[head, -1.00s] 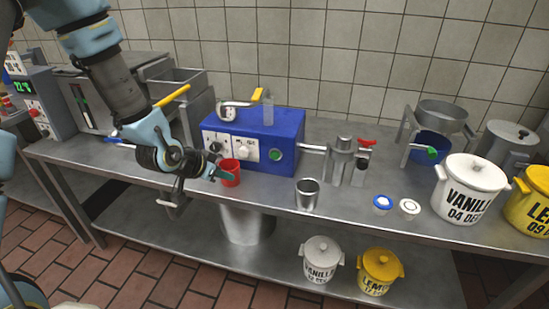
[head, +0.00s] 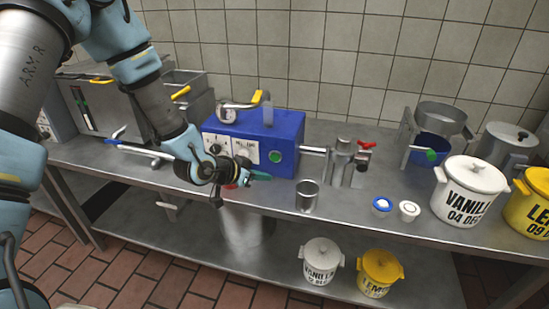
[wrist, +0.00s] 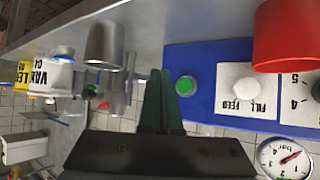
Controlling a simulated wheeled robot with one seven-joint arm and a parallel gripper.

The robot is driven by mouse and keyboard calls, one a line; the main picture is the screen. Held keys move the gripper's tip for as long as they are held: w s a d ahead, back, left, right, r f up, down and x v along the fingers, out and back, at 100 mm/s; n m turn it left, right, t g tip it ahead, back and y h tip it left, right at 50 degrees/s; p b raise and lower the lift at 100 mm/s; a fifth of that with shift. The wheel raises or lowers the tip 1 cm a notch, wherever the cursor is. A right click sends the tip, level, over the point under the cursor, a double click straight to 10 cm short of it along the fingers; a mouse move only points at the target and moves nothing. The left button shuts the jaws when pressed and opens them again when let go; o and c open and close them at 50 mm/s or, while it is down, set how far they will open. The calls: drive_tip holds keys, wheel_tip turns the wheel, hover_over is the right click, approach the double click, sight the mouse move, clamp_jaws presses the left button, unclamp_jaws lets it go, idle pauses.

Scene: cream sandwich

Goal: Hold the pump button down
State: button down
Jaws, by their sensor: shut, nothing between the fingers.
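A blue pump box (head: 288,130) stands on the steel table. A round green button (head: 275,157) sits on its front, and it also shows in the wrist view (wrist: 186,86). My gripper (head: 262,176) is in front of the box, just below and left of the button in the head view. In the wrist view, its dark green fingers (wrist: 160,76) are together and empty, beside the button in the picture. I see no contact with the button, but cannot judge the depth between them.
A red cup (wrist: 287,38) is close to my gripper, mostly hidden behind it in the head view. A steel cup (head: 307,195) stands to the right. A pipe (head: 313,150) runs from the box to metal cylinders (head: 341,160). White knob panels (wrist: 247,88) and a gauge (wrist: 285,158) show too.

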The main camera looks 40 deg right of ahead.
sight(275, 157)
drive_tip(key=w+d, duration=0.3)
drive_tip(key=d, duration=0.2)
drive_tip(key=shift+w+d, duration=0.15)
drive_tip(key=shift+w, duration=0.1)
idle(1.9)
drive_tip(key=shift+w+d, duration=0.2)
drive_tip(key=shift+d, duration=0.15)
